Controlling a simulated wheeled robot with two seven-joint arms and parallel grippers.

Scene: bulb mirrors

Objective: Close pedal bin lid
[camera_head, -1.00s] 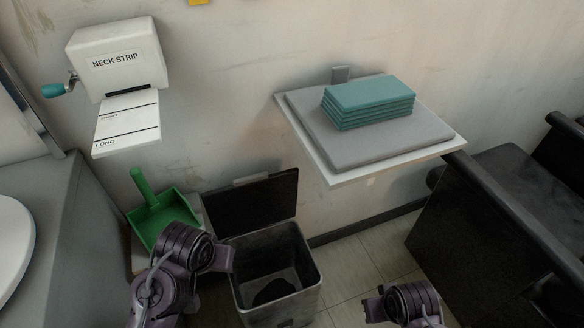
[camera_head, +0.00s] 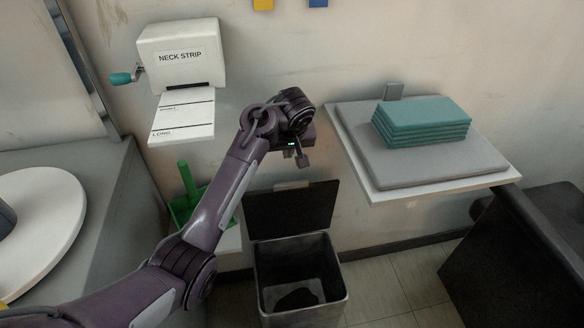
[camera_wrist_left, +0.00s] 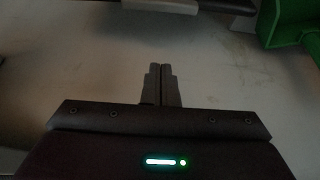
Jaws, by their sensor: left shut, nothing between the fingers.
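The pedal bin (camera_head: 340,270) stands on the floor against the wall, open at the top, with a dark lump inside. Its black lid (camera_head: 290,210) is raised, roughly upright at the bin's back edge by the wall. My left gripper (camera_head: 304,161) is above the lid's top edge, pointing down, and looks apart from it. Its two fingers are together with nothing between them, as the left wrist view (camera_wrist_left: 160,70) also shows. My right gripper is not in view.
A wall shelf (camera_head: 440,187) with a grey pad and teal stack (camera_head: 422,122) juts out right of the lid. A neck strip dispenser (camera_head: 182,55) hangs at the left. A green dustpan (camera_head: 190,190) is partly behind my left arm. A black chair (camera_head: 520,250) stands at the right.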

